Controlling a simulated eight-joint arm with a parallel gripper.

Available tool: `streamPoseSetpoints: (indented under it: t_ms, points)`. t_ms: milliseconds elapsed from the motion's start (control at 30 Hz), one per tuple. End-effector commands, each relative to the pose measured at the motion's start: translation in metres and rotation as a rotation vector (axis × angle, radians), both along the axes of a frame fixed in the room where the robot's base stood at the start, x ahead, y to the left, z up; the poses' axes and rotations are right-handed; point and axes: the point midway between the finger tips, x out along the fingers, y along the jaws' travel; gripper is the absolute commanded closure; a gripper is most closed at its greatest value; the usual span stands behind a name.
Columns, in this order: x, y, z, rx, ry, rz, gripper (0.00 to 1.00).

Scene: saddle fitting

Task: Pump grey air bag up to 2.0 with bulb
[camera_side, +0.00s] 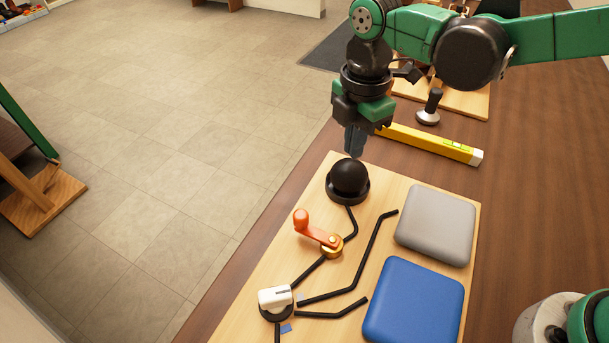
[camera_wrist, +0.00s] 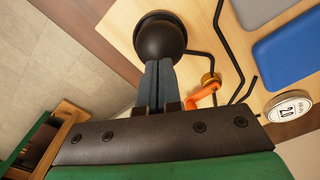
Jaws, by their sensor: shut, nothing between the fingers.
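The black rubber bulb (camera_side: 349,177) sits in a round black cup at the far end of the wooden board; it also shows in the wrist view (camera_wrist: 160,36). My gripper (camera_side: 355,150) is shut and empty, pointing down with its fingertips just above the bulb. In the wrist view the fingertips (camera_wrist: 158,66) overlap the bulb's edge; I cannot tell whether they touch. The grey air bag (camera_side: 436,225) lies on the right of the board, fairly flat.
The blue bag (camera_side: 413,302) lies in front of the grey one. An orange lever (camera_side: 317,235) and a white selector knob (camera_side: 275,298) sit along the black tubes. A yellow level (camera_side: 430,144) and a black-handled tool (camera_side: 430,108) lie behind the board.

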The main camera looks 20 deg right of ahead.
Motion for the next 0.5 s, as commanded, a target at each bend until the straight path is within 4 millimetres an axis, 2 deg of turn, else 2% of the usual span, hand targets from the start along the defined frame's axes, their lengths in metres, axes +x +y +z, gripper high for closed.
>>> streamPoseSetpoints:
  t_ms: [333, 500]
  points:
    - [0.000, 0.000, 0.001, 0.000, 0.000, 0.000, 1.00]
    - [0.000, 0.000, 0.016, 0.000, 0.000, 0.000, 1.00]
